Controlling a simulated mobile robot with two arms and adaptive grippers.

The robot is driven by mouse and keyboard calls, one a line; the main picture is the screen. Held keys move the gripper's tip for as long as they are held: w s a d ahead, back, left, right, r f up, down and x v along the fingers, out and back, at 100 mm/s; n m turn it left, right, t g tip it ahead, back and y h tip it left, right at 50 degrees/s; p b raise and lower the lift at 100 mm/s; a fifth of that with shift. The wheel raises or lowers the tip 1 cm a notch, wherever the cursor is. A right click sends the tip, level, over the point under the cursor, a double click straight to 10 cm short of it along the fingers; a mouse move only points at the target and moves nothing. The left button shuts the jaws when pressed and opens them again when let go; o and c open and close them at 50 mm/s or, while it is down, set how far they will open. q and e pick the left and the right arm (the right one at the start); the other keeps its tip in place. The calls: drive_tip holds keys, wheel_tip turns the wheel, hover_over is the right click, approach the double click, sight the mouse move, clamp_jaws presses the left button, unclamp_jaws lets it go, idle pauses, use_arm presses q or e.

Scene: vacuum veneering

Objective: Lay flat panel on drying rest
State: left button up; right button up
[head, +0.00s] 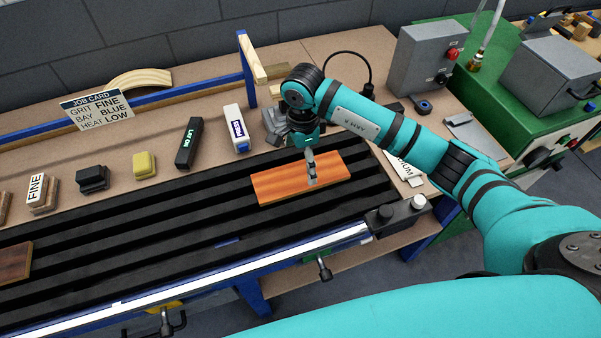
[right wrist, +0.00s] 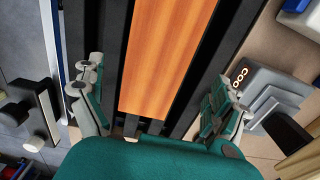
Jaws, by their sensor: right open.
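The flat panel (head: 275,186), an orange-brown wood board, lies flat across the black ribs of a long slatted bed (head: 130,236), which looks like the drying rest. My right gripper (head: 311,168) is over the panel's right half, pointing down. In the right wrist view the panel (right wrist: 166,50) runs up between the two spread fingers of the gripper (right wrist: 157,85), with a gap on each side. The gripper is open and holds nothing. My left gripper is out of view.
A dark wood board (head: 14,262) lies on the bed at the left edge. A grey control box (head: 425,59) stands at the back right.

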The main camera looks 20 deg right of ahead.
sight(300, 175)
drive_tip(key=shift+s+a+f+p, duration=0.1)
drive_tip(key=shift+f+p, duration=0.25)
drive_tip(key=f+p, duration=0.1)
drive_tip(key=f, duration=0.2)
drive_tip(key=shift+a+f+p, duration=0.2)
drive_tip(key=shift+f+p, duration=0.1)
drive_tip(key=shift+p, duration=0.1)
drive_tip(key=shift+f, duration=0.45)
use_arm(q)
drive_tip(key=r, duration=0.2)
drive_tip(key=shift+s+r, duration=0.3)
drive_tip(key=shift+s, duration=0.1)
use_arm(e)
drive_tip(key=c, duration=1.2)
